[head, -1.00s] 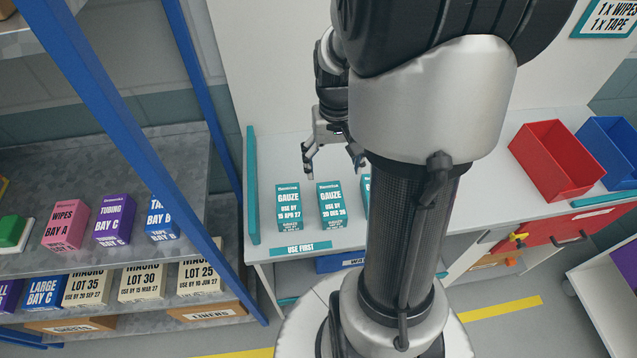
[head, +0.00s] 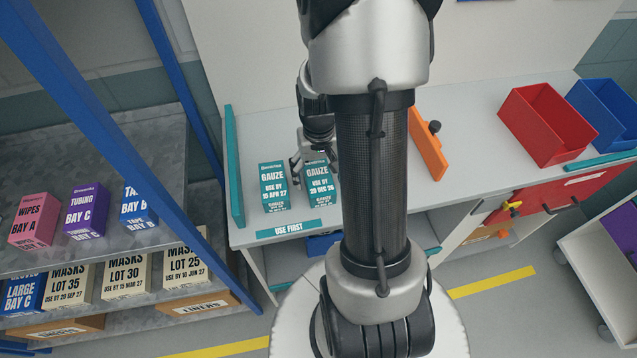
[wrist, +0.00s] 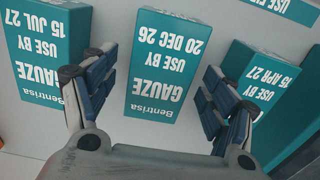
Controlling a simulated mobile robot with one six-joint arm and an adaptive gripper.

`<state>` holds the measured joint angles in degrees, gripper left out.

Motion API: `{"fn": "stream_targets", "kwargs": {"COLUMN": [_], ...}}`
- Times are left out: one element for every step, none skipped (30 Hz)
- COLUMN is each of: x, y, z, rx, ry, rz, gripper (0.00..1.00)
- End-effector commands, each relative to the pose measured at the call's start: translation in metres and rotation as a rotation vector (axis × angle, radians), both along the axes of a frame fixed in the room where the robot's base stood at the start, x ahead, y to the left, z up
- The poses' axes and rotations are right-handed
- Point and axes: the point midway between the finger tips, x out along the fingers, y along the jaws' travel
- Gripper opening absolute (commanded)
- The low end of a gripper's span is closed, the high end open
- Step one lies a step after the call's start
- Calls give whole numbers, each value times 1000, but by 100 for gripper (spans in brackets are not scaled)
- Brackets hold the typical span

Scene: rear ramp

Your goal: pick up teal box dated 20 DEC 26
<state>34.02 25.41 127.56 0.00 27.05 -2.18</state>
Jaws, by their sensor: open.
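The teal gauze box dated 20 DEC 26 (head: 320,184) stands on the white bench behind the USE FIRST label. In the wrist view the same box (wrist: 165,65) sits between the open fingers of my gripper (wrist: 155,100), with its printed face upside down. My gripper (head: 313,166) is open and reaches down at this box from behind in the head view. The teal box dated 15 APR 27 (head: 273,188) stands to its left; in the wrist view it is on the right (wrist: 265,85). A teal box dated 15 JUL 27 (wrist: 48,50) shows at the wrist view's left; my arm hides it in the head view.
The USE FIRST label (head: 288,229) lies at the bench's front edge. A teal divider (head: 234,165) stands at the bench's left end. An orange panel with a dark knob (head: 428,144), a red bin (head: 547,125) and a blue bin (head: 604,110) are to the right. Shelves with boxes stand left.

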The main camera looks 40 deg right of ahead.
Motion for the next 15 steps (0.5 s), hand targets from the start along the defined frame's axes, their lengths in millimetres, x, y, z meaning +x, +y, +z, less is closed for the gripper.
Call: {"fn": "stream_targets", "kwargs": {"x": [0, 0, 0, 0, 0, 0, 0, 0, 0, 0, 0, 0, 0, 0, 0], "y": [0, 0, 1, 0, 0, 0, 0, 0, 0, 0, 0, 0, 0, 0, 0], "z": [-10, -13, -15, -16, -16, -16, -15, -15, -15, -15, -15, -15, -15, -15, -15], "rx": [1, 1, 1, 1, 0, 0, -1, -1, -1, -1, -1, -1, -1, 0, 0], "ry": [2, 2, 2, 1, 0, 0, -1, -1, -1, -1, -1, -1, -1, 0, 0], "rz": [0, 0, 0, 0, 0, 0, 0, 0, 0, 0, 0, 0, 0, 0, 0], "gripper": [78, 78, 78, 78, 78, 78, 78, 78, 78, 77, 75, 72, 70, 68, 66]}}
